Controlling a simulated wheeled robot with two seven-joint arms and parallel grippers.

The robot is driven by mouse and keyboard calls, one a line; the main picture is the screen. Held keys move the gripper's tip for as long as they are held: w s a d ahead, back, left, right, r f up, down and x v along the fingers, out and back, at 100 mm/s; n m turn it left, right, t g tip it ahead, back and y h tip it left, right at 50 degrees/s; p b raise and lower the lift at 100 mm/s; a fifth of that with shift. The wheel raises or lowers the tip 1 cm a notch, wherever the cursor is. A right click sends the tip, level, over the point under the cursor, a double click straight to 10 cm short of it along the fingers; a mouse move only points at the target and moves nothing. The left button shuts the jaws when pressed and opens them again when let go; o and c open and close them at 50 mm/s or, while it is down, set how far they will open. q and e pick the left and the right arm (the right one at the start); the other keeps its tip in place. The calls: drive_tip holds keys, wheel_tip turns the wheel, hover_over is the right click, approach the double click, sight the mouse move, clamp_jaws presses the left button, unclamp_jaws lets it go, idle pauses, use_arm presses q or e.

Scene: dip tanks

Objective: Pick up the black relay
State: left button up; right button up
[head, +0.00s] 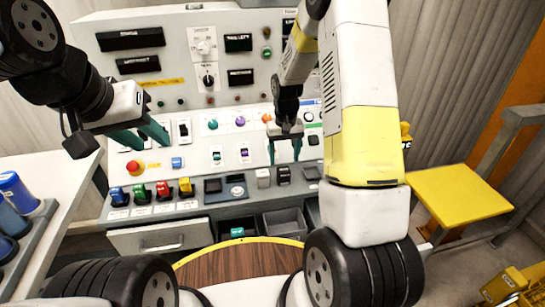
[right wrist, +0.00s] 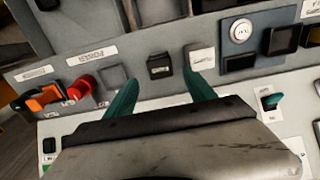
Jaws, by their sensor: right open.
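The black relay (head: 283,174) stands on the front strip of the grey console, just right of a white relay (head: 263,178). In the right wrist view the black relay (right wrist: 159,66) lies ahead of the fingers, between their lines, apart from both. The white relay (right wrist: 200,58) shows beside it, partly behind the right-hand finger. My right gripper (head: 284,158) is open and empty, pointing down just above the black relay. It also shows in the right wrist view (right wrist: 161,90). My left gripper (head: 138,138) is open and empty over the console's left side.
Blue, green, red and yellow plugs (head: 152,193) stand at the front left. An empty-looking dark socket (head: 311,173) is right of the black relay. A grey bin (head: 285,222) sits below. Orange and red handles (right wrist: 62,94) show in the wrist view.

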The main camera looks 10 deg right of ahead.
sight(284, 169)
wheel_tip(284, 169, down, 8)
drive_tip(key=shift+s+r, duration=0.15)
drive_tip(key=shift+r, duration=0.1)
clamp_jaws()
idle(0.3)
